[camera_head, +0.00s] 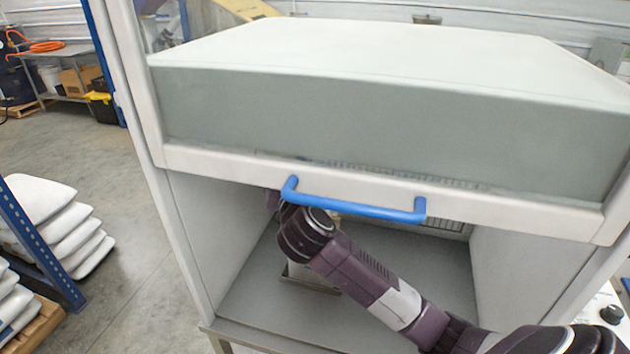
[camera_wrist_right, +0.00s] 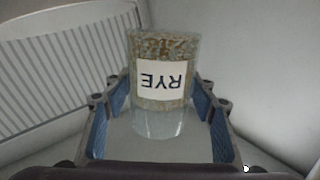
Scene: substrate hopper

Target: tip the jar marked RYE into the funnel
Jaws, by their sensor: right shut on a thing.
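The jar marked RYE (camera_wrist_right: 161,55) is clear, with brown grain in the upper part of the picture and a clear, empty-looking part below. Its white label reads upside down in the right wrist view. My right gripper (camera_wrist_right: 160,90) is shut on the jar, with a blue-padded finger on each side. In the head view my right arm reaches under the raised sash into the cabinet, and its wrist hides most of the gripper and jar. A pale thing on a metal base (camera_head: 312,276) shows partly behind the arm; I cannot tell if it is the funnel. My left gripper is out of view.
The cabinet's sash (camera_head: 400,190) with its blue handle (camera_head: 355,209) hangs just above my right wrist. Side walls close in the bay. Its grey floor (camera_head: 250,290) has clear room at the left. A slatted vent (camera_wrist_right: 45,70) is in the wrist view.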

